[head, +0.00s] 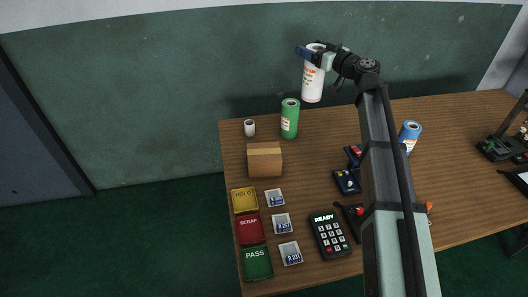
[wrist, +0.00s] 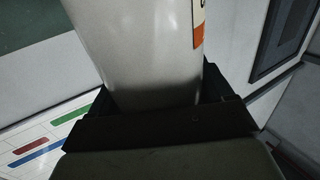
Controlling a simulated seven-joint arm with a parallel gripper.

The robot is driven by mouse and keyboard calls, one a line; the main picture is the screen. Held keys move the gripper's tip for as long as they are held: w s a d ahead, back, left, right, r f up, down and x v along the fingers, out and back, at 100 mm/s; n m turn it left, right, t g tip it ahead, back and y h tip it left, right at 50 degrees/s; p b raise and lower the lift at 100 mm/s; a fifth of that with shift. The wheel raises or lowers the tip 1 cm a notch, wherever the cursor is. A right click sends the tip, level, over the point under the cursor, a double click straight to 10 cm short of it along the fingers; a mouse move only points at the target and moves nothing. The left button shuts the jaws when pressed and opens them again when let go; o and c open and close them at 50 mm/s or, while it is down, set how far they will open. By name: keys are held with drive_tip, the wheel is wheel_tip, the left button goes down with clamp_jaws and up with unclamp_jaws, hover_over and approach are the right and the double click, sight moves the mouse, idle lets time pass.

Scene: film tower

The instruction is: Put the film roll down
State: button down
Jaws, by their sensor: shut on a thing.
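A white film roll (head: 312,84) with an orange-marked label is held upright in my gripper (head: 317,53), above the far edge of the table. The jaws are shut around its upper part. In the wrist view the white roll (wrist: 140,50) fills the middle, with an orange patch on its right side, and my gripper (wrist: 155,110) closes around it. The roll's lower end hangs free against the green wall in the head view. A green roll (head: 290,118) stands on the table below and to the left. A blue roll (head: 409,135) stands to the right, partly behind my arm.
The wooden table (head: 460,140) also bears a small white cylinder (head: 249,128), a cardboard box (head: 265,160), yellow, red and green pads (head: 249,227), several cards (head: 282,224) and a keypad reading READY (head: 329,236). Dark equipment (head: 498,147) stands far right. Some wood is bare right of the green roll.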

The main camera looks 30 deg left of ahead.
drive_tip(key=s+a+t, duration=0.1)
drive_tip(key=s+a, duration=0.3)
drive_tip(key=s, duration=0.5)
drive_tip(key=s+a, duration=0.3)
drive_tip(key=s, duration=0.7)
wheel_tip(320, 180, down, 15)
drive_tip(key=m, duration=0.1)
drive_tip(key=shift+r+h, duration=0.2)
drive_tip(key=shift+h, duration=0.1)
drive_tip(key=shift+w, duration=0.1)
unclamp_jaws()
drive_tip(key=shift+f, duration=0.1)
drive_tip(key=v, duration=0.7)
